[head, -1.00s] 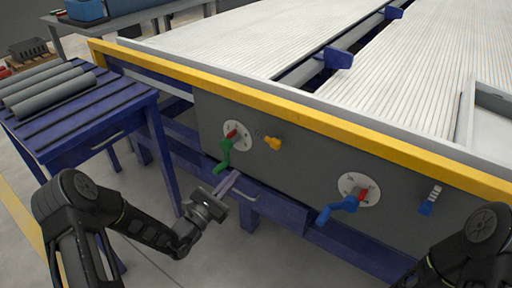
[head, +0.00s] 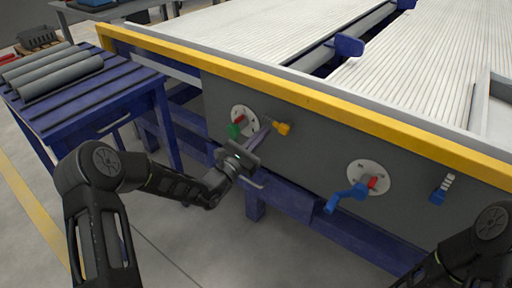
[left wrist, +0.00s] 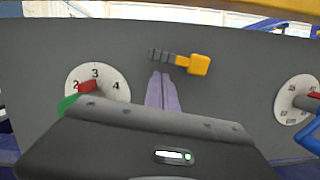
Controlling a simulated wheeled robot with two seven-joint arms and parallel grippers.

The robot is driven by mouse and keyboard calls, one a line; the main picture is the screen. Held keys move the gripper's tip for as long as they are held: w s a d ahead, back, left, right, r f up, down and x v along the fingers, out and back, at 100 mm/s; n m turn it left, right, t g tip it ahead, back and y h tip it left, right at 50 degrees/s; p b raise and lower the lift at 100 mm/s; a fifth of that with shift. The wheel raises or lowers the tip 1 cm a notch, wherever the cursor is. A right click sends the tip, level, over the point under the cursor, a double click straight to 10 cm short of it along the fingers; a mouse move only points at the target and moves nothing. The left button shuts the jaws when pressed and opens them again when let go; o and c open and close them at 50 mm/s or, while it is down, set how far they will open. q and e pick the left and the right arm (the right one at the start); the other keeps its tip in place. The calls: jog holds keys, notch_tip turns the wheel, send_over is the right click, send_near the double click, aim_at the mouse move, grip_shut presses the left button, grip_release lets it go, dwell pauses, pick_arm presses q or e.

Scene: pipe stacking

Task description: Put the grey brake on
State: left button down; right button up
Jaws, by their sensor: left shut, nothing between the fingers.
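No lever coloured grey stands out. The grey panel (head: 310,150) carries a yellow lever (head: 282,128) at a short slotted scale; in the left wrist view the yellow lever (left wrist: 198,64) lies at the scale's right end. Left of it is a white dial with a red pointer and a green handle (head: 235,130), partly hidden by my left gripper. My left gripper (head: 265,128) is shut and empty, its fingertips just left of and slightly below the yellow lever. In the wrist view its fingers (left wrist: 162,85) reach up to just under the scale; contact cannot be told. My right gripper is out of view.
To the right are a second dial with a blue handle (head: 345,194) and a blue lever (head: 438,196) at another scale. A yellow rail (head: 330,108) runs above the panel. A blue table (head: 110,95) with grey pipes stands at left.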

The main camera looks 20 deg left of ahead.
pick_arm(q)
jog(key=shift+d+r, duration=0.15)
jog(key=shift+r, duration=0.35)
